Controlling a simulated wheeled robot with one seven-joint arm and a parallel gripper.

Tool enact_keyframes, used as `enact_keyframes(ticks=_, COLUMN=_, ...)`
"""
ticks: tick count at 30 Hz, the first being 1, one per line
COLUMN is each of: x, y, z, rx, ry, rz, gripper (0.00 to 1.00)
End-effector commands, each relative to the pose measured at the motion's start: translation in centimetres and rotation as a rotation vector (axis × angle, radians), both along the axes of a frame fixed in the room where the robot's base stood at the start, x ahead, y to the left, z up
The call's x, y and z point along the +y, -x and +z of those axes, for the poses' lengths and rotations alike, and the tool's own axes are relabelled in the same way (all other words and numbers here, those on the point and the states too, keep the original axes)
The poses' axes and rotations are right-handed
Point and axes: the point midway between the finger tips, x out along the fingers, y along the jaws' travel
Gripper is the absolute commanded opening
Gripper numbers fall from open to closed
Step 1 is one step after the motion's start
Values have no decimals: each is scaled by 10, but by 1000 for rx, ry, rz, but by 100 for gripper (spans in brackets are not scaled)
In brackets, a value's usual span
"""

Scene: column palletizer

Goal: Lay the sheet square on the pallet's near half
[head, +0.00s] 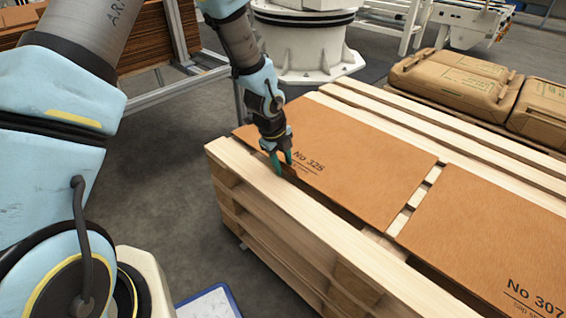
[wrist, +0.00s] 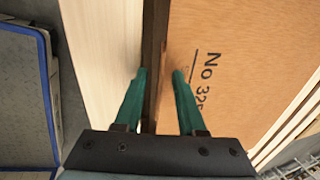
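A brown sheet marked "No 325" (head: 345,155) lies flat on the left part of the wooden pallet (head: 290,215) in the head view. Its left edge runs about along the pallet's left end. Its near edge lies behind the bare front board, with a dark slot between them. My gripper (head: 282,165) points down at this near edge, close to the left corner. In the wrist view my gripper (wrist: 159,74) has its two green fingers apart, with the slot and the edge of the sheet (wrist: 215,40) between them. I cannot tell whether a fingertip touches the sheet.
A second brown sheet, marked "No 307" (head: 490,240), lies to the right, a narrow gap away. Filled brown sacks (head: 455,82) lie behind the pallet. A white robot pedestal (head: 305,50) stands at the back. A blue-rimmed white panel (head: 210,303) is at the front.

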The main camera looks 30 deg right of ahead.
Motion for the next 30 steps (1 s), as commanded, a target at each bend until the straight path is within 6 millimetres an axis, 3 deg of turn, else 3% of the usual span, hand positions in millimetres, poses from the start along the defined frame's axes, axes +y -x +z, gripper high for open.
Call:
enact_keyframes(ticks=11, x=2, y=0, z=10, rx=0, ry=0, rz=1, gripper=41)
enact_keyframes(ticks=24, x=22, y=4, z=89, rx=-1, ry=1, rz=2, gripper=41)
enact_keyframes(ticks=30, x=26, y=5, z=104, rx=0, ry=1, rz=0, gripper=41)
